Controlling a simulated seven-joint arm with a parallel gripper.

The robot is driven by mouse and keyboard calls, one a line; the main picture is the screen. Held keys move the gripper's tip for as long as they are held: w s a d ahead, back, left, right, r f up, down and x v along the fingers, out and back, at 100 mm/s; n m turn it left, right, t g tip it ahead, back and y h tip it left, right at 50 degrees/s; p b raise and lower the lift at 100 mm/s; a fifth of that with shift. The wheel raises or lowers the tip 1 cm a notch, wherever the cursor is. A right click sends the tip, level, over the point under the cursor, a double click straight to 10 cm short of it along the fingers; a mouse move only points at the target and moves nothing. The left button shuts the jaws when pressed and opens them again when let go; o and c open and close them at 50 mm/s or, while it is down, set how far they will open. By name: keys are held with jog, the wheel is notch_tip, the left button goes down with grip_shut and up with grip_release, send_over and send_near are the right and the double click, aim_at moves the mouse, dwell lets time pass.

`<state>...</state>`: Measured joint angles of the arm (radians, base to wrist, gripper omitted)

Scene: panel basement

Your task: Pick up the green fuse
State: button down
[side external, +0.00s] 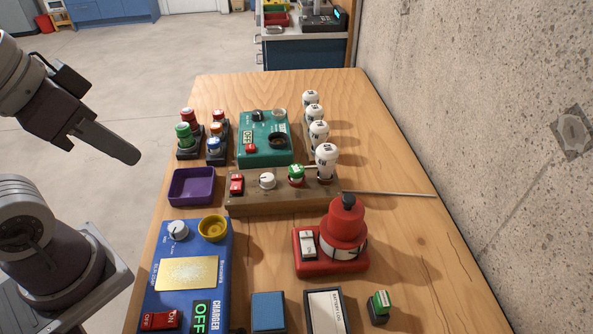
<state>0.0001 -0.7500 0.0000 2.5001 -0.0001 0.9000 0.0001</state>
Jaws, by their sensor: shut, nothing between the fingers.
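A green cylindrical piece that looks like the green fuse (184,133) stands upright in a black holder at the back left of the wooden table. A red one (187,116) stands just behind it, and an orange (215,129) and a blue one (213,145) stand to its right. My gripper (132,153) is shut and empty. It hangs at the left, off the table's left edge in the picture, pointing down and right. It is apart from the green fuse.
A purple tray (192,185) lies in front of the fuses. A green device (265,138) is to their right, with several white-topped handles beyond. A wooden strip with controls (247,203), a blue charger (187,270) and a red device (331,267) stand nearer. A concrete wall (500,120) borders the right.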

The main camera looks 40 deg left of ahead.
jog(key=c, duration=2.1)
grip_release()
jog(key=o, duration=1.1)
jog(key=w+d+f+n+g+h, duration=0.2)
jog(key=d+n+g, duration=0.1)
jog(key=d, duration=0.1)
jog(key=n+g+h, duration=0.1)
jog(key=n+h, duration=0.8)
jog(key=n, duration=0.4)
send_near(295, 167)
jog(key=s+d+r, duration=0.5)
jog(key=s+d, duration=0.2)
jog(key=s, duration=0.1)
jog(key=w+a+f+n+t, duration=0.1)
jog(key=w+f+n, duration=0.1)
jog(key=w+a+f+n+t, duration=0.1)
jog(key=w+a+f+n, duration=0.1)
jog(key=w+a+f+n+t, duration=0.1)
jog(key=w+a+f+n, duration=0.1)
jog(key=shift+a+f+h, duration=0.15)
jog(key=shift+f+h, duration=0.25)
jog(key=shift+n, duration=0.3)
jog(key=x, duration=0.7)
jog(key=shift+w+a+f, duration=0.1)
jog(key=shift+w+a, duration=0.05)
jog(key=shift+w, duration=0.05)
